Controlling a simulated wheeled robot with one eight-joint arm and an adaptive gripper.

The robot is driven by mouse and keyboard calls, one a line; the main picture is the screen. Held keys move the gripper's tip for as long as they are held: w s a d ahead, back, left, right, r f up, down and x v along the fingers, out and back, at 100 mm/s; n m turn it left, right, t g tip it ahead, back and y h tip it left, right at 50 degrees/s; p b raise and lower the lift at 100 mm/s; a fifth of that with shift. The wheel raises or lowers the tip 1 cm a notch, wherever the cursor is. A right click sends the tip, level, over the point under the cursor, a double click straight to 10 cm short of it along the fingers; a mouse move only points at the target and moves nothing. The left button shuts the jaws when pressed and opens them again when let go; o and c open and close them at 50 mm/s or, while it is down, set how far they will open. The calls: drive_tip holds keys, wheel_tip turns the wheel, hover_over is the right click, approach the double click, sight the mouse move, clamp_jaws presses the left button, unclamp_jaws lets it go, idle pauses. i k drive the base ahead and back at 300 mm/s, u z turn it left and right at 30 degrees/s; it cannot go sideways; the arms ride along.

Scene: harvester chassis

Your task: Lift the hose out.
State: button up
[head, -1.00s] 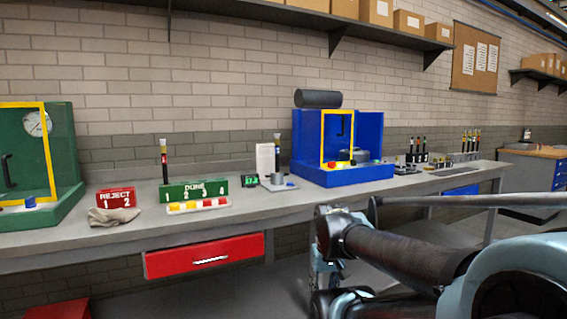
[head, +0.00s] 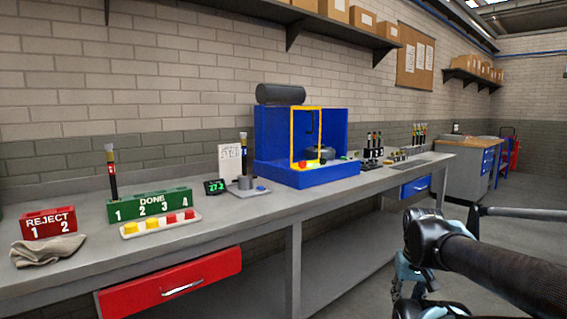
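Several short dark hoses with coloured bands stand upright. One hose (head: 111,172) stands in slot 1 of the green DONE block (head: 165,205). More hoses (head: 420,132) stand in a group at the bench's far right.
The grey bench (head: 215,235) runs along the wall. A red REJECT block (head: 48,223), a grey cloth (head: 48,250), a tray (head: 160,223) of coloured buttons and a small display (head: 214,187) sit on it. A red drawer (head: 170,281) is below. Floor is open at right.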

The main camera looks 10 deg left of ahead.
sight(243, 136)
drive_tip(key=z, duration=1.6)
drive_tip(key=k, duration=1.95)
drive_tip(key=u, duration=1.1)
drive_tip(key=i, duration=1)
drive_tip(key=z, duration=0.1)
